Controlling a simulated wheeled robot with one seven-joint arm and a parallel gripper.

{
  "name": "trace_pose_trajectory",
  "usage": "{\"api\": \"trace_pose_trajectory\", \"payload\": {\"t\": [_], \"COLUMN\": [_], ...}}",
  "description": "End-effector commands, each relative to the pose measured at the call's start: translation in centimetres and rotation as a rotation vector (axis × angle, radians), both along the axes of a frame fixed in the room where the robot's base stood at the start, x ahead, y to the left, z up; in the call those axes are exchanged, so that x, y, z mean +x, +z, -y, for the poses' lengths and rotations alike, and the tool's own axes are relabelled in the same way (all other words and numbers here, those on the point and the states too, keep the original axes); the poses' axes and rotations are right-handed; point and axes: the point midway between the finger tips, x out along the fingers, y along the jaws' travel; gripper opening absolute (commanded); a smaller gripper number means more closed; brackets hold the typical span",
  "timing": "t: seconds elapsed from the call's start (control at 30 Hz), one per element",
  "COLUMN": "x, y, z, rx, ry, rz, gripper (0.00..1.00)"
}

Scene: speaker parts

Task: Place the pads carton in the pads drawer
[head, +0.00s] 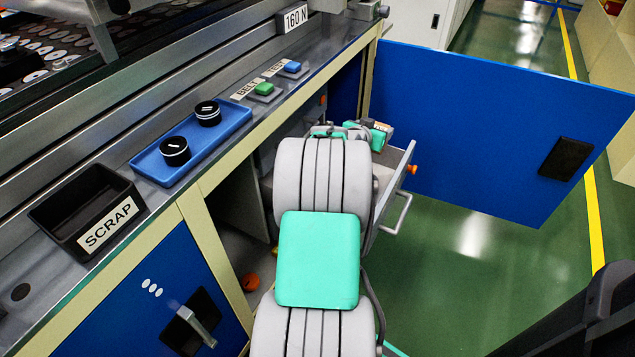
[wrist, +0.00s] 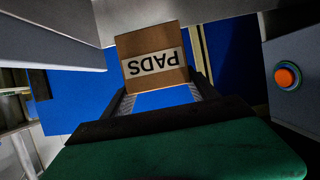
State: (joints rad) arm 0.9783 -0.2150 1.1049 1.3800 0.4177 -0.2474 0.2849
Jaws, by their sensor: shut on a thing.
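The pads carton (wrist: 152,66) is a brown box with a white PADS label, upside down in the wrist view. My gripper (wrist: 160,90) is shut on it, with the carton between the fingertips. In the head view a small part of the carton (head: 382,127) shows beyond my arm, over the pulled-out drawer. The grey drawer (head: 399,172) has a bar handle and stands out from the bench. My arm hides most of its inside, so I cannot tell whether the carton touches the drawer floor.
A blue door (head: 490,125) stands open beyond the drawer. The bench top holds a black SCRAP bin (head: 88,210), a blue tray (head: 191,138) with two black round parts, and green (head: 264,88) and blue (head: 292,67) buttons. Green floor right of the drawer is clear.

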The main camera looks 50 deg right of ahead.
Motion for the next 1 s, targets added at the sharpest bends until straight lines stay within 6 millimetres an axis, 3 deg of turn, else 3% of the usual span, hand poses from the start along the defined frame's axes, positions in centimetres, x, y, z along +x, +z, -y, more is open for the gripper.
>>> {"api": "trace_pose_trajectory", "payload": {"t": [0.6,0.97,1.0], "x": [0.1,0.2,0.2], "y": [-10.6,-11.0,-10.9], "z": [-0.1,-0.1,-0.1], "rx": [-0.001,-0.001,-0.001], "ry": [0.004,0.004,0.004], "rz": [-0.001,0.001,0.001], "gripper": [0.24,0.24,0.70]}}
